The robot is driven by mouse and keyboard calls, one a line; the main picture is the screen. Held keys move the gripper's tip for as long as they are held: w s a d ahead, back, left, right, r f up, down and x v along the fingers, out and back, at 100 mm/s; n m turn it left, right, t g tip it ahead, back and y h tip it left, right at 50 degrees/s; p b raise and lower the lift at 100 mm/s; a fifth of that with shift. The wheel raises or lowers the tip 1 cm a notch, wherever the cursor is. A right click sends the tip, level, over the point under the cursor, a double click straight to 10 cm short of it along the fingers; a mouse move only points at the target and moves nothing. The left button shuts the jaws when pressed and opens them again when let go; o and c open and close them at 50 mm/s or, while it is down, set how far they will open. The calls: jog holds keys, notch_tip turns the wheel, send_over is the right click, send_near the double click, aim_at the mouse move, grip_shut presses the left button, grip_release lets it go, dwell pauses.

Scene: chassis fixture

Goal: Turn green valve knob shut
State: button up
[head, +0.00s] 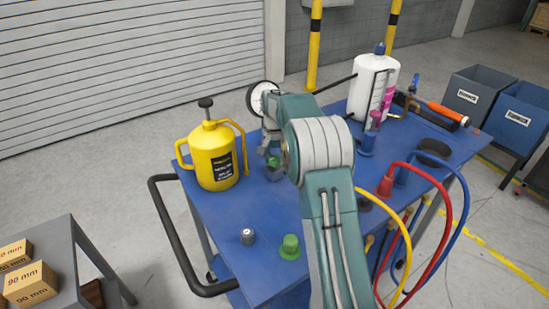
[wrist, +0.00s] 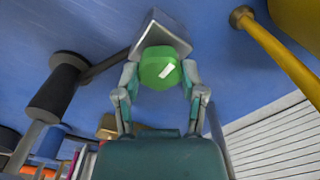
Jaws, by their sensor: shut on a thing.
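The green valve knob (wrist: 152,62) is a faceted green piece with a white slanted mark, in front of a grey metal block (wrist: 164,27). My gripper (wrist: 160,74) has one finger on each side of the knob and is shut on it. In the head view a small part of the green knob (head: 273,162) shows above the grey block (head: 276,174) on the blue table (head: 215,225). My arm hides most of the gripper there.
A yellow canister (head: 212,155) stands left of the gripper. A white bottle (head: 372,88) and a blue-based fitting (head: 367,143) are to the right. A green cap (head: 290,246) and a small grey knob (head: 248,236) are near the front. Red, yellow and blue hoses curve at right.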

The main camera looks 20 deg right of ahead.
aim_at(274, 157)
dwell(0.3)
jog(key=o, duration=1.1)
jog(key=shift+w+f, duration=0.1)
jog(key=shift+o, duration=0.2)
notch_tip(274, 157, up, 12)
jog(key=shift+a, duration=0.1)
